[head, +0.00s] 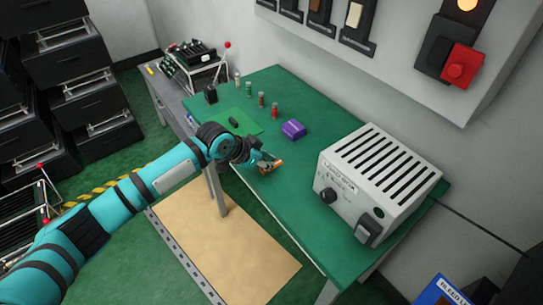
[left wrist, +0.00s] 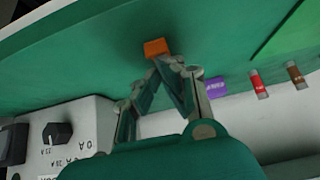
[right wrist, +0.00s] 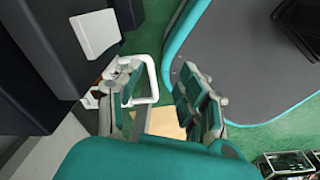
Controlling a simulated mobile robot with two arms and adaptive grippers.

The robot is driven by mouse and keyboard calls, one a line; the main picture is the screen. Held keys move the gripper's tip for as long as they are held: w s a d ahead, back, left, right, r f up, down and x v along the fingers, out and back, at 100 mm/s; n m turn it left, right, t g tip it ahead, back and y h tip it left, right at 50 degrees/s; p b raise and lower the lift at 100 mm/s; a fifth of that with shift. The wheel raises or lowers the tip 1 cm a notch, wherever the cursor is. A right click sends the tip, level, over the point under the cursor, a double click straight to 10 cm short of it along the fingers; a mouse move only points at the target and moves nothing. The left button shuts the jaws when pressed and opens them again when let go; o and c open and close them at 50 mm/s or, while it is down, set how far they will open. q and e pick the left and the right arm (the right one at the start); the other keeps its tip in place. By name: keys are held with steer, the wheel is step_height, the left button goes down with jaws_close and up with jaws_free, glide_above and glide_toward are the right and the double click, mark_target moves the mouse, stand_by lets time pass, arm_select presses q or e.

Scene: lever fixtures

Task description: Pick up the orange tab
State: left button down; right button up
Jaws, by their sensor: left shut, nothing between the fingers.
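The orange tab (head: 276,163) lies on the green bench top (head: 262,205) near its front edge. It shows as a small orange block in the left wrist view (left wrist: 156,46). My left gripper (head: 262,162) is low over the bench at the tab. Its fingertips (left wrist: 160,63) are together right beside the tab, with nothing between them; I cannot tell whether they touch it. My right gripper (right wrist: 158,82) shows only in its own wrist view, with its fingers apart and empty, away from the bench.
A grey power box (head: 375,180) with knobs stands right of the tab. A purple block (head: 293,129) and several small coloured cylinders (head: 274,111) stand farther back. Wall switches (head: 450,60) hang above. In the right wrist view, a white handle (right wrist: 152,80) is near the right fingers.

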mark_target(262, 174)
arm_select(q)
steer(key=shift+f, duration=0.1)
steer(key=s+a+p, duration=0.1)
steer(key=a+p, duration=0.1)
steer(key=s+a+p, duration=0.1)
steer(key=shift+s+a+r+p, duration=0.2)
steer(key=shift+s+a+p, duration=0.15)
steer(key=shift+s+a, duration=0.05)
steer(key=shift+s+a+f, duration=0.1)
steer(key=shift+f, duration=0.1)
